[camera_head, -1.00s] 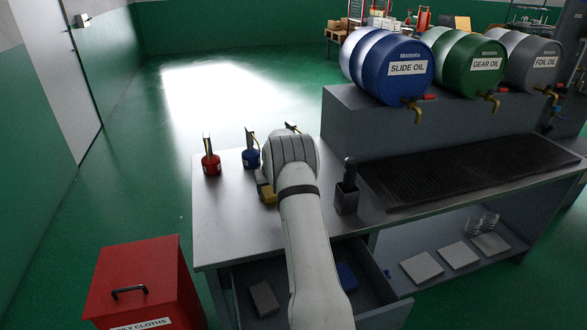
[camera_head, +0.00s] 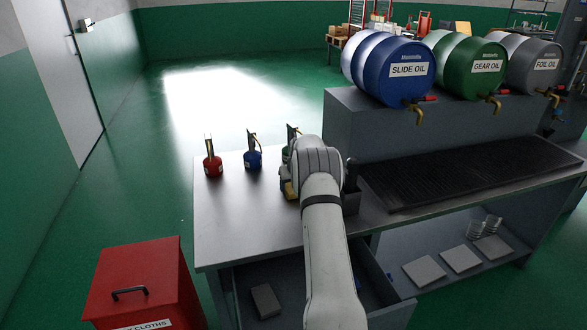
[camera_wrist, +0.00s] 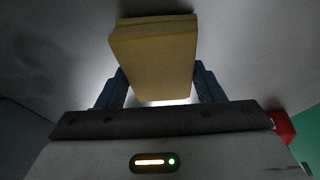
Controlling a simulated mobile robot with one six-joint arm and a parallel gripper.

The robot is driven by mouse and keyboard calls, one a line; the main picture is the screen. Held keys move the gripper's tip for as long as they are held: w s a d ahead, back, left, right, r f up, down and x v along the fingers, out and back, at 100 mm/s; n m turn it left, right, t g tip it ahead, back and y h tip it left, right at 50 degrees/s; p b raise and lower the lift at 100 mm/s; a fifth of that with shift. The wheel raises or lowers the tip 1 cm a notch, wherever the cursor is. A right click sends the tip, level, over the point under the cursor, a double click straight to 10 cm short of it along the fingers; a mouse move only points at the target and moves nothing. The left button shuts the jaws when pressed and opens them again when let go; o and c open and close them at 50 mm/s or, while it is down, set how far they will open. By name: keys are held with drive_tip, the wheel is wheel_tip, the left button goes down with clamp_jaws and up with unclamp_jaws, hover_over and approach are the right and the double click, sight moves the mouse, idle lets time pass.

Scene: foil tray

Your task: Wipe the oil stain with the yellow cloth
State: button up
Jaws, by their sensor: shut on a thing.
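In the wrist view, the folded yellow cloth (camera_wrist: 155,58) is between the two blue fingers of my gripper (camera_wrist: 158,90), which is shut on it. In the head view, a small part of the yellow cloth (camera_head: 290,191) shows at the left of my wrist, over the metal worktop (camera_head: 232,222). My arm hides most of the cloth and the fingers there. I cannot tell whether the cloth touches the worktop. I cannot make out the oil stain in either view; the area around and below my gripper is partly hidden.
A red oil can (camera_head: 212,166), a blue one (camera_head: 252,158) and a partly hidden green one (camera_head: 286,154) stand behind my gripper. A dark holder (camera_head: 352,200) is close on its right. An open drawer (camera_head: 250,305) and a red bin (camera_head: 140,275) are in front. The worktop's left side is clear.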

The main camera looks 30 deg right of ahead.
drive_tip(key=shift+r+p, duration=1.1)
drive_tip(key=shift+r, duration=2.8)
